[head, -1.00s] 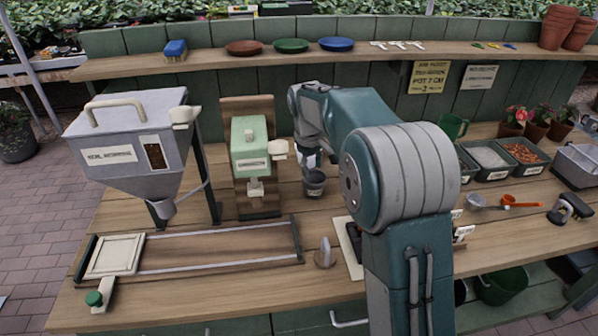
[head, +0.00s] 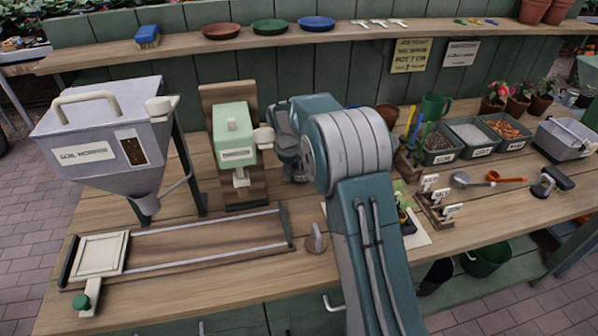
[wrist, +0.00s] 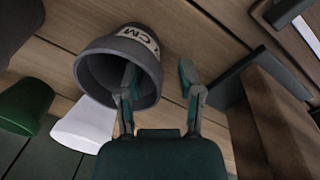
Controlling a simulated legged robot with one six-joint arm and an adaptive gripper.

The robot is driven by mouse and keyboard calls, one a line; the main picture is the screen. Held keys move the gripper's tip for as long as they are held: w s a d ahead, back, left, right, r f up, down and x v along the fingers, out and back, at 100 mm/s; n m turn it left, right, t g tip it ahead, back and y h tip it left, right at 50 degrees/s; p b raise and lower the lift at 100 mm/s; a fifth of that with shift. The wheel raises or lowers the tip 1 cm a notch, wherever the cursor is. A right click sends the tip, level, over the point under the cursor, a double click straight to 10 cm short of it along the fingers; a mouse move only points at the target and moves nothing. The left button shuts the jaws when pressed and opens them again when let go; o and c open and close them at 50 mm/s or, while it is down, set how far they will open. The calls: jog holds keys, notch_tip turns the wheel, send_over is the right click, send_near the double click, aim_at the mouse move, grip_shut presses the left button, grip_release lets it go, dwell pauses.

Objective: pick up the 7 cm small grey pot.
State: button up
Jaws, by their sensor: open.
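The small grey pot (wrist: 92,50) shows in the wrist view with part of a pale label reading "CM". Its open mouth faces my gripper. My gripper (wrist: 158,72) is open. One finger overlaps the pot's mouth and appears to reach inside it; the other is outside, to the right, with the pot's rim and wall between them. I cannot tell whether either finger touches the pot. In the head view my arm hides the gripper and the grey pot.
A green pot (wrist: 25,105) and a white pot (wrist: 84,126) are left of the grey pot in the wrist view. A green dispenser (head: 233,135) on a wooden stand is close left of my arm. The soil hopper (head: 108,140) is farther left. Labelled trays (head: 470,136) are at right.

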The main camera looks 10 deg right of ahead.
jog(key=shift+w+d+f, duration=0.1)
jog(key=shift+d+f, duration=0.15)
jog(key=shift+f, duration=0.6)
grip_shut()
